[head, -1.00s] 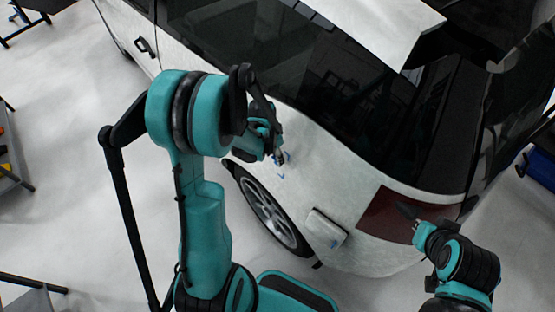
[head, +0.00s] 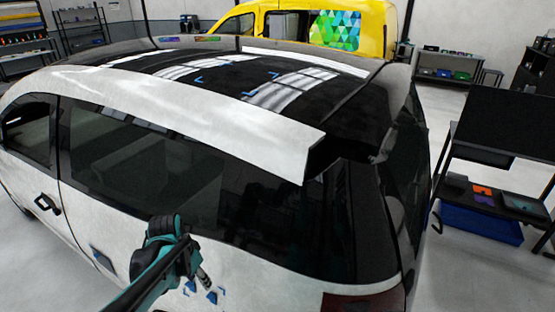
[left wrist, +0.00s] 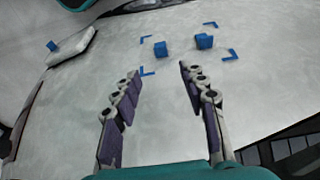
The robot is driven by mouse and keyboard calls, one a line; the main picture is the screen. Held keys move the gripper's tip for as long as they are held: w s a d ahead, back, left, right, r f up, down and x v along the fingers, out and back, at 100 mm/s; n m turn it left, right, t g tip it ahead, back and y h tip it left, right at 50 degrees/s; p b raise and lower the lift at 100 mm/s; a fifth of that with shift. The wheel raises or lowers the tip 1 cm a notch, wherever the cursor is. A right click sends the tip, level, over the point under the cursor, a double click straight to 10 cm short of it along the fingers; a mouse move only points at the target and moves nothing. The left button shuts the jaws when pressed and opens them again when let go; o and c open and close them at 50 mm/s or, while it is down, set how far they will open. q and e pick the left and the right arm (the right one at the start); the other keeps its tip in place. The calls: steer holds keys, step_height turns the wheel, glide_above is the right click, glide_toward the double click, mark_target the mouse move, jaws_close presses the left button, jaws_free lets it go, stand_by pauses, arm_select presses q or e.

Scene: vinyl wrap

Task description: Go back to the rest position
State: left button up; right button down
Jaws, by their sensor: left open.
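My left gripper (head: 203,275) is in front of the white car's rear side panel in the head view. In the left wrist view its two fingers (left wrist: 158,72) are spread apart with nothing between them. Two small blue blocks (left wrist: 160,48) (left wrist: 204,41) sit on the white panel (left wrist: 255,85) beyond the fingertips, inside blue corner marks (left wrist: 231,55). Blue pieces also show beside the gripper in the head view (head: 212,297). My right gripper is not in view.
The white car (head: 180,100) with its dark roof fills the middle, close to my left arm. A dark cart (head: 500,195) with a blue bin (head: 480,224) stands at right. A yellow van (head: 390,20) is behind. Grey floor is clear at lower right.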

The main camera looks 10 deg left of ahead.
arm_select(q)
steer(key=s+d+f+n+t+b, duration=0.4)
steer(key=s+d+t+b, duration=0.1)
steer(key=s+d+b, duration=0.5)
steer(key=shift+s+d+f+y+b, duration=0.2)
steer(key=shift+s+f+y+b, duration=0.15)
steer(key=shift+s+b, duration=0.4)
stand_by(0.8)
